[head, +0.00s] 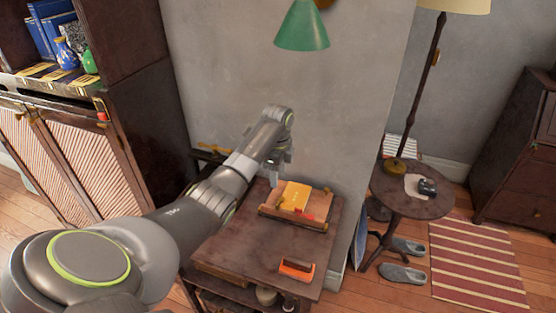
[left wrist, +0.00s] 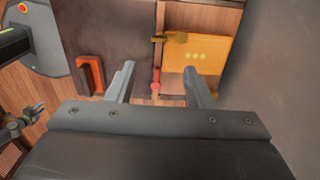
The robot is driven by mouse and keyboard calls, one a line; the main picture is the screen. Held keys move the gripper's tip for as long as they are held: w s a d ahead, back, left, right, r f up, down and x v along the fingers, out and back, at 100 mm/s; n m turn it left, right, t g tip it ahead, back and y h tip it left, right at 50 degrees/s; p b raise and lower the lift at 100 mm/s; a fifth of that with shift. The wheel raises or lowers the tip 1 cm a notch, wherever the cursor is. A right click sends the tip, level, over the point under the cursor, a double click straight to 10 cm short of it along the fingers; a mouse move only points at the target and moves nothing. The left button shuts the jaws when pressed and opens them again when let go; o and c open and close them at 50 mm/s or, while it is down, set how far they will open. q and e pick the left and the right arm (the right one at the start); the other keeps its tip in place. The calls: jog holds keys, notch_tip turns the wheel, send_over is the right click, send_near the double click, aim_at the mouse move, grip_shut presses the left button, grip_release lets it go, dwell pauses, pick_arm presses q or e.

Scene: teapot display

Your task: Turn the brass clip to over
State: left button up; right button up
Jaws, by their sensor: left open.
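A wooden book stand (head: 318,222) stands on the dark side table and holds a yellow book or card (head: 294,195). In the left wrist view the yellow book (left wrist: 205,54) leans in the stand. A red piece (left wrist: 155,87) is farther along that edge. My left gripper (left wrist: 159,72) is open and empty, its fingers apart above the stand. In the head view the left gripper (head: 281,178) is just behind and left of the book.
An orange object (head: 296,268) lies near the front of the side table (head: 245,240). A green lamp shade (head: 302,28) hangs above. A round table (head: 410,203) with a dark object stands right. A wall is close behind; a cabinet (head: 65,150) is left.

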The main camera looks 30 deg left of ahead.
pick_arm(q)
notch_tip(320, 180, up, 6)
jog(key=shift+f+b, duration=0.2)
jog(key=shift+b, duration=0.1)
dwell(0.3)
